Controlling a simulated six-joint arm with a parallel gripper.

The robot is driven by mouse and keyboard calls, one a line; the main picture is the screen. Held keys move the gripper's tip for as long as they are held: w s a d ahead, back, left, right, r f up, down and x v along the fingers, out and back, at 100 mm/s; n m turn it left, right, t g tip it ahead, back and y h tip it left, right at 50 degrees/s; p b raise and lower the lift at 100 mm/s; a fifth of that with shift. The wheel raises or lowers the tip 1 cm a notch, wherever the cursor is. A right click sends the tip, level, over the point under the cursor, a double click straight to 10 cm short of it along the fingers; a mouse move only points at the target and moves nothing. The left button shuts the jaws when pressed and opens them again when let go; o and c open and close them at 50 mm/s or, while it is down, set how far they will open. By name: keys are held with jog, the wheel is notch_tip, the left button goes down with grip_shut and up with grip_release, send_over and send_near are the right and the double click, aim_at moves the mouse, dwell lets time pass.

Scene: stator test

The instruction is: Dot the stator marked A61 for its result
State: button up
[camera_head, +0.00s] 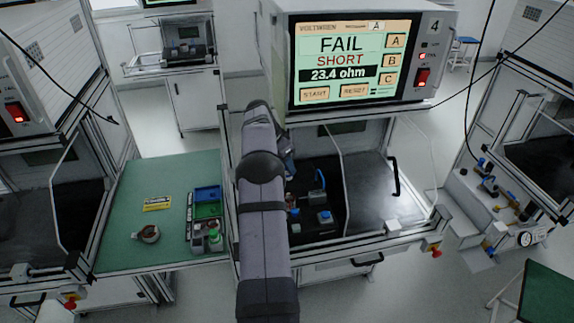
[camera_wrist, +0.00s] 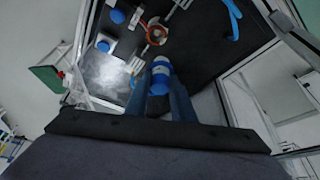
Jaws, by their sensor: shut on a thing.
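The tester screen (camera_head: 355,60) reads FAIL, SHORT, 23.4 ohm, with A at its top. A stator with copper windings (camera_wrist: 155,32) sits on the black fixture floor in the wrist view, just beyond my fingertips. My gripper (camera_wrist: 160,78) is shut on a blue piece with a white band (camera_wrist: 159,70); I cannot tell whether it is fixed or loose. In the head view my arm hides most of the gripper. Another stator (camera_head: 148,234) lies on the green bench mat. I cannot read A61 on either stator.
A grey rack (camera_head: 190,237) on the green mat (camera_head: 125,215) holds small bottles, one green-topped (camera_head: 215,240). Blue (camera_head: 207,194) and green (camera_head: 208,210) bins adjoin it. A yellow card (camera_head: 157,203) lies left. Blue knobs (camera_wrist: 102,45) and the cell's frame surround my gripper.

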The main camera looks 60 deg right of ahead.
jog(key=shift+f+b, duration=1.5)
jog(key=shift+f, duration=0.8)
jog(key=shift+f+b, duration=0.5)
jog(key=shift+f, duration=0.15)
jog(key=shift+r, duration=0.1)
jog(key=shift+r+p, duration=2.05)
jog(key=shift+r, duration=0.85)
